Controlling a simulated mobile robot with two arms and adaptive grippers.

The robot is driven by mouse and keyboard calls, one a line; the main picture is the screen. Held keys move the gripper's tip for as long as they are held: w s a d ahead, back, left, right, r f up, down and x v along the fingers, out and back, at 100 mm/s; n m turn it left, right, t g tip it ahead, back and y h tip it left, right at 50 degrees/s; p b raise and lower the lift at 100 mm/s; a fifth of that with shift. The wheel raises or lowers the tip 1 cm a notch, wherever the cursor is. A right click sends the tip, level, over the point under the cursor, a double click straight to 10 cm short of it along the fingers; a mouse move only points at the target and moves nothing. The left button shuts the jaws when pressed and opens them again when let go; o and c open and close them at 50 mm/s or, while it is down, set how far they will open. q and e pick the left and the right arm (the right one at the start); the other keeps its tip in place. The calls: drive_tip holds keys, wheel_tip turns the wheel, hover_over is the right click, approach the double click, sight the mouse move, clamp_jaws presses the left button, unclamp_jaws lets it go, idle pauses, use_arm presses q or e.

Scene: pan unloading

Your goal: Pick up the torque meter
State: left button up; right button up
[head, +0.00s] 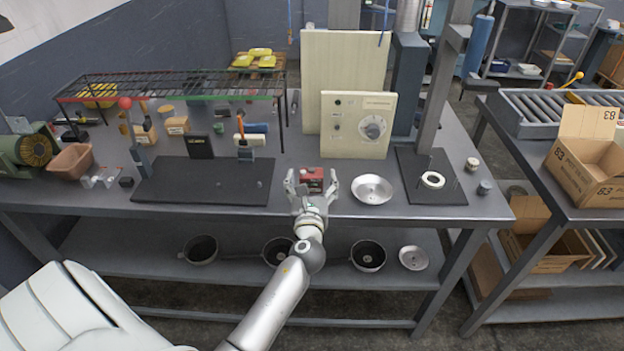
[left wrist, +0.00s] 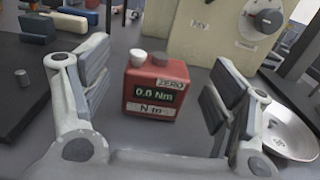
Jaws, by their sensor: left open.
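The torque meter (head: 311,180) is a small red box on the grey workbench, in front of the cream control panel. In the left wrist view the torque meter (left wrist: 156,85) shows a display reading "0.0 Nm", a "ZERO" label and a white knob on top. It stands upright. My left gripper (head: 311,184) is open around it, with one finger on each side. In the left wrist view the left gripper (left wrist: 158,100) shows gaps between both fingers and the box, so they appear not to touch it. My right gripper is not in view.
A silver lid-like dish (head: 372,189) lies just right of the gripper. A black base plate (head: 165,182) lies to the left. The cream control panel (head: 356,128) stands close behind. A black-based stand (head: 430,190) is farther right. Pans (head: 368,257) rest on the lower shelf.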

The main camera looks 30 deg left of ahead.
sight(312, 173)
use_arm(q)
drive_tip(key=x, duration=0.3)
drive_tip(key=shift+w+a, duration=0.15)
drive_tip(key=shift+w, duration=0.05)
drive_tip(key=shift+f, duration=0.1)
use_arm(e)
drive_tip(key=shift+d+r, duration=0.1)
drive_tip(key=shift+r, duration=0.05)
use_arm(q)
drive_tip(key=c, duration=1.3)
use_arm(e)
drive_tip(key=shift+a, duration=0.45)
